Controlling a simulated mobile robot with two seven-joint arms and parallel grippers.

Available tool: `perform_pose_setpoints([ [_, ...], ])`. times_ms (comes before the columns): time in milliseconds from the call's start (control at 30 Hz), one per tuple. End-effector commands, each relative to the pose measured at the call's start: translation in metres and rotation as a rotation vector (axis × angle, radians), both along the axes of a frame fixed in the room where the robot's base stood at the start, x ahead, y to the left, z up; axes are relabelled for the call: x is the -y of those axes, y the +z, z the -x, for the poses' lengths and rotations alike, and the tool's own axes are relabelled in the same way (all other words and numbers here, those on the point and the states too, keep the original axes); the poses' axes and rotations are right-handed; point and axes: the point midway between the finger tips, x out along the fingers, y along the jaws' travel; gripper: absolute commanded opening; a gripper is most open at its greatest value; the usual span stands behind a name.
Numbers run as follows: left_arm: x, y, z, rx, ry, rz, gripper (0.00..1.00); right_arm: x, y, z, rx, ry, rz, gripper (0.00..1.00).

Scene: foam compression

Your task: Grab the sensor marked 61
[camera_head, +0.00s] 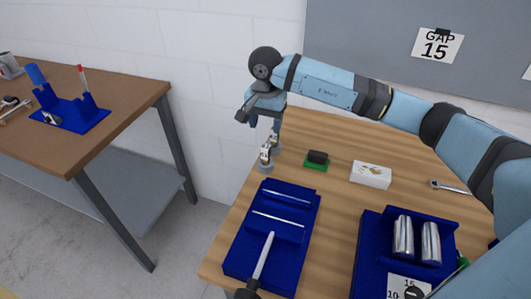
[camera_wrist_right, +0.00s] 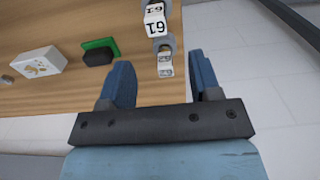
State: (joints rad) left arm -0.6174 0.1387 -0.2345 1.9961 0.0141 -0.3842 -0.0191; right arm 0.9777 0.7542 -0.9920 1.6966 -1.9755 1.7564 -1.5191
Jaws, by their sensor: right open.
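The sensor marked 61 (camera_wrist_right: 155,24) shows in the wrist view as a white labelled block on a grey round base near the wooden table's edge. A second labelled block (camera_wrist_right: 165,66) stands close to it, nearer my fingers; its number is too small to read surely. In the head view the pale sensors (camera_head: 266,151) overlap at the table's far left edge, and I cannot tell them apart. My right gripper (camera_head: 264,122) is just above them, pointing down; in the wrist view its blue fingers (camera_wrist_right: 162,82) are open and apart, with nothing gripped. My left gripper is not in view.
A green-and-black block (camera_head: 316,160) and a white box (camera_head: 370,175) lie right of the sensors. A blue tray (camera_head: 235,262) and a blue holder with metal cylinders (camera_head: 403,238) stand nearer. A wrench (camera_head: 450,187) lies right. A grey board (camera_head: 385,75) rises behind.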

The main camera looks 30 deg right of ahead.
Motion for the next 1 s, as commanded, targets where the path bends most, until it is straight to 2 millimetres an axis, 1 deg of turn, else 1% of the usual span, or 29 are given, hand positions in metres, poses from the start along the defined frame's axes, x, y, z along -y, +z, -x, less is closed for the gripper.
perform_pose_setpoints([
  [33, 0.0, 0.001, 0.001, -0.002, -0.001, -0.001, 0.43, 0.0, -0.009, 0.001, -0.003, 0.0, 0.0, 0.57],
  [100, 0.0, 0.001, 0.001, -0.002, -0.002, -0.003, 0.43, -0.001, -0.02, 0.001, -0.002, 0.0, -0.001, 0.57],
  [200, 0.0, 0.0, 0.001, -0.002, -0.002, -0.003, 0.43, -0.001, -0.031, 0.001, -0.001, -0.001, -0.001, 0.57],
  [367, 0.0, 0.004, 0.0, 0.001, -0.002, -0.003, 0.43, -0.002, -0.04, 0.002, -0.001, 0.0, -0.001, 0.57],
  [567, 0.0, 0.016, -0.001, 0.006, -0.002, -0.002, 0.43, -0.006, -0.068, 0.012, -0.003, 0.0, -0.002, 0.57],
  [600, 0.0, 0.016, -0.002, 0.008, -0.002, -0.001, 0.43, -0.006, -0.074, 0.011, -0.001, -0.001, -0.001, 0.57],
  [700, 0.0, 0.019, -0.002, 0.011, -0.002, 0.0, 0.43, -0.006, -0.083, 0.011, 0.0, -0.001, -0.001, 0.57],
  [800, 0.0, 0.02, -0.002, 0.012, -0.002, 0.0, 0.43, -0.006, -0.087, 0.01, 0.001, -0.001, -0.001, 0.57],
  [967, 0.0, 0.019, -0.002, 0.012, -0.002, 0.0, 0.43, -0.006, -0.087, 0.01, 0.001, -0.001, -0.001, 0.57],
  [1000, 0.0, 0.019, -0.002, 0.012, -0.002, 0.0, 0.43, -0.006, -0.087, 0.01, 0.001, -0.001, -0.001, 0.53],
])
